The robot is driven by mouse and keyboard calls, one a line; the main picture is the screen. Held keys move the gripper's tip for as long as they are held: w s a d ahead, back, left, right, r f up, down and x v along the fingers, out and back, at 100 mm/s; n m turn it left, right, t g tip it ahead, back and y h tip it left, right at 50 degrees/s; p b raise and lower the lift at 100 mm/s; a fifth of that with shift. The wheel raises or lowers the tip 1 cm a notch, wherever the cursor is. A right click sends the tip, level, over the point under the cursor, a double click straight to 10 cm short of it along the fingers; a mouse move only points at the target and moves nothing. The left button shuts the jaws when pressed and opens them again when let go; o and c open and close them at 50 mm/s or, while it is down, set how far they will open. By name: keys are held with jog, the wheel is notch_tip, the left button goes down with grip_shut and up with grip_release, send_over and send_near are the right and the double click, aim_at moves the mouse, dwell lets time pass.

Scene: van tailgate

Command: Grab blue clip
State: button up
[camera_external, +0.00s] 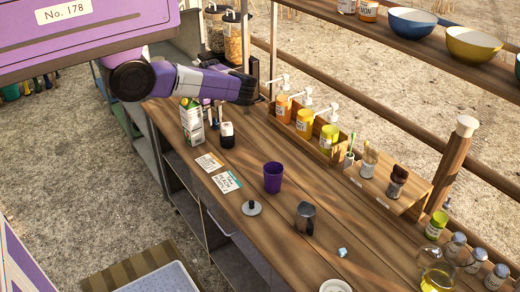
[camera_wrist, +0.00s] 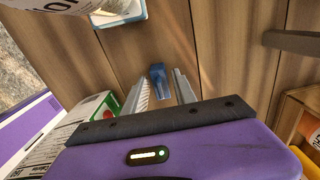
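The blue clip (camera_wrist: 158,82) lies on the wooden counter in the wrist view, ahead of my gripper. My gripper (camera_wrist: 160,76) is open, with one light grey finger on each side of the clip in the picture. I see no finger touching the clip, and I cannot tell how far above it the fingertips are. In the external view my gripper (camera_external: 241,90) is over the far end of the counter; its fingers are not clearly visible. I cannot make out the clip there.
A wooden rack of pump bottles (camera_external: 305,122) is to the right. A purple cup (camera_external: 273,177) stands nearer the middle.

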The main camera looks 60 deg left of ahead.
grip_shut()
jog(key=shift+r, duration=0.15)
